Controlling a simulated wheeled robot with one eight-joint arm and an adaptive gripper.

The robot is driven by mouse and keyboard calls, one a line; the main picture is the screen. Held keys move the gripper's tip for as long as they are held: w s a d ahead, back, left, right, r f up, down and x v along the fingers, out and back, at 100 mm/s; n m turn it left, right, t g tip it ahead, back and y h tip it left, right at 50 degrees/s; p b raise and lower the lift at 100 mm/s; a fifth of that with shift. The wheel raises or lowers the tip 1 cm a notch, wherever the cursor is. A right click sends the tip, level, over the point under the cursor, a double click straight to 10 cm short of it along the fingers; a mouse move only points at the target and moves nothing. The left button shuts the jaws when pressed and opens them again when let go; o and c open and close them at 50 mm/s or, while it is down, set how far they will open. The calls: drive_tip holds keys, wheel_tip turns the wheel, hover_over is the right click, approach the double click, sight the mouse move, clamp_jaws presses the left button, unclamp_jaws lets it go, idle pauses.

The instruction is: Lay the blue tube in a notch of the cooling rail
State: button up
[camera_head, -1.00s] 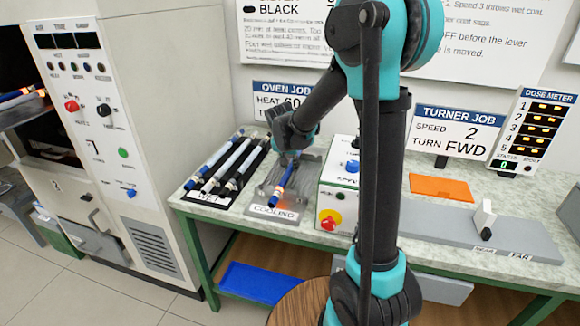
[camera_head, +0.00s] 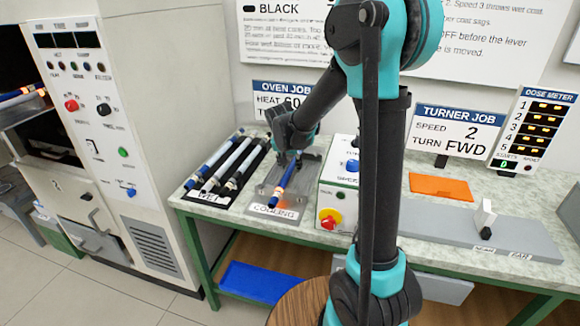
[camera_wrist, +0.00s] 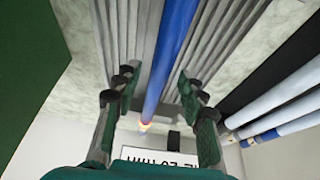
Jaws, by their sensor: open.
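The blue tube (camera_head: 284,180) lies lengthwise on the grey cooling rail (camera_head: 303,194), its near end glowing orange above the COOLING label. In the wrist view the blue tube (camera_wrist: 168,60) runs parallel to the grooves of the rail (camera_wrist: 212,60) and appears to lie in one of them. How deep it sits is hard to tell. My gripper (camera_head: 290,154) is over the far part of the tube. In the wrist view my gripper (camera_wrist: 158,78) is open, one finger on each side of the tube with gaps between.
A black WET rack (camera_head: 205,195) holding several tubes stands just left of the rail. A white control box (camera_head: 338,190) with a red and yellow knob stands close on the right. An orange mat (camera_head: 440,187) and a grey turner bed (camera_head: 430,227) lie farther right.

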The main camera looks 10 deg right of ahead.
drive_tip(key=v, duration=1.1)
drive_tip(key=shift+r, duration=0.4)
drive_tip(key=shift+s+a, duration=0.1)
drive_tip(key=shift+s, duration=0.15)
